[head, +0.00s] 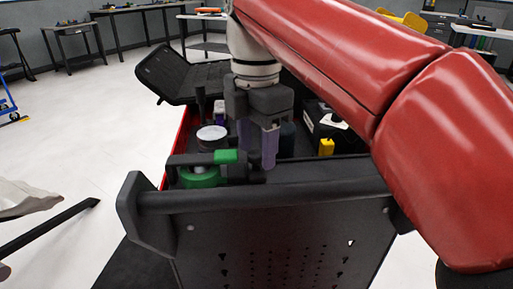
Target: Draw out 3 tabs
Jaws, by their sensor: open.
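My gripper (257,150) hangs pointing down over the top of a black tool cart (265,197). Its two purple-grey fingers are apart, and I see nothing held between them. The fingertips are low among the items on the cart, and I cannot tell whether they touch anything. I cannot make out any tabs for certain. A small yellow piece (326,147) stands to the right of the fingers. A green and black tool (201,177) lies at the front left of the cart top. My red arm hides the right part of the cart.
A round white-topped item (212,132) sits left of my gripper. A black case (325,125) stands to the right. A raised black lid (168,72) is at the back left. The cart's front handle (255,198) crosses in front. Open white floor (105,130) lies to the left.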

